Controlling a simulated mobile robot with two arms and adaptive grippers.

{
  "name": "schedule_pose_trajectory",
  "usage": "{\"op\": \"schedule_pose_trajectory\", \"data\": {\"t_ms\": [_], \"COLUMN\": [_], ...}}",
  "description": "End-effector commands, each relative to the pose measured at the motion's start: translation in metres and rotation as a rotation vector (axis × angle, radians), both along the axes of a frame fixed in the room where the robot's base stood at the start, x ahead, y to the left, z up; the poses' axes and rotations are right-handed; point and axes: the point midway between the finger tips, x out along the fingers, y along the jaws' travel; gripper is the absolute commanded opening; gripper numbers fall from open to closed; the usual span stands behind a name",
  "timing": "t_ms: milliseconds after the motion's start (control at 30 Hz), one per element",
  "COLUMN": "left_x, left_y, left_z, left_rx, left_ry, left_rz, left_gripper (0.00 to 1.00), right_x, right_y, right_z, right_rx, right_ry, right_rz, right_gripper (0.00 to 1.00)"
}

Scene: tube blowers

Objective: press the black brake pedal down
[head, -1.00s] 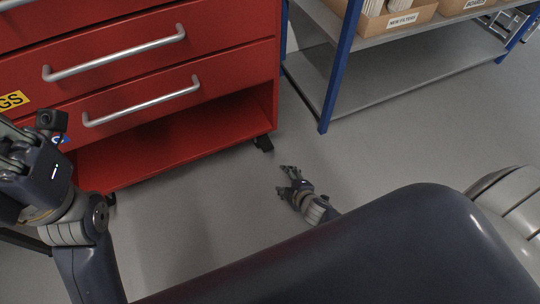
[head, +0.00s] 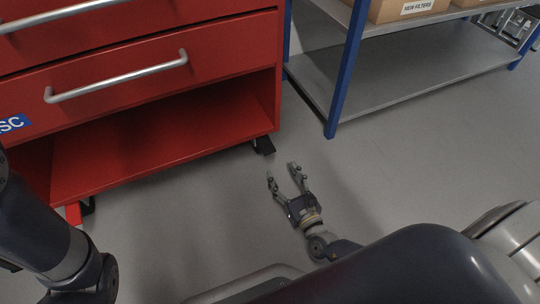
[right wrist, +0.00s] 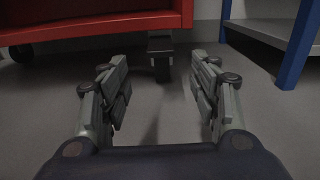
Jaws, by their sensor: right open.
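The black brake pedal (head: 264,145) sticks out at the lower right front corner of the red cabinet (head: 155,136), close to the floor. In the right wrist view the pedal (right wrist: 160,52) is straight ahead, past the fingertips and centred between them. My right gripper (head: 281,174) is open and empty, low above the floor, a short way in front of the pedal and apart from it. Its two fingers also frame the right wrist view (right wrist: 159,75). My left arm shows at the left edge of the head view, but its gripper is out of frame.
A grey shelf rack with blue posts (head: 346,75) stands to the right of the cabinet and holds cardboard boxes (head: 405,10). A red caster part (head: 74,213) shows at the cabinet's lower left. The grey floor (head: 200,215) around the right gripper is clear.

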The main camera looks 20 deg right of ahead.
Motion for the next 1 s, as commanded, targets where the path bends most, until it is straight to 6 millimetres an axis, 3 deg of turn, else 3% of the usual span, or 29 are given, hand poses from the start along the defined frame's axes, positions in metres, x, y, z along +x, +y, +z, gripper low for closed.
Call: {"op": "schedule_pose_trajectory", "data": {"t_ms": [500, 700, 967, 1000], "left_x": [0.000, 0.000, 0.000, 0.000], "left_y": [0.000, 0.000, 0.000, 0.000], "left_z": [-0.040, -0.044, -0.044, -0.044], "left_rx": [0.000, 0.000, 0.000, 0.000], "left_ry": [0.001, 0.000, 0.000, 0.000], "left_rz": [0.000, 0.000, -0.001, -0.001], "left_gripper": [0.00, 0.00, 0.00, 0.00], "right_x": [0.088, 0.102, 0.103, 0.103], "right_y": [0.003, 0.003, 0.003, 0.003], "right_z": [-0.002, -0.001, 0.000, 0.000], "right_rx": [0.007, 0.005, 0.006, 0.006], "right_ry": [-0.001, 0.002, 0.003, 0.003], "right_rz": [-0.004, -0.004, -0.003, -0.003], "right_gripper": [0.57, 0.57, 0.57, 0.52]}}
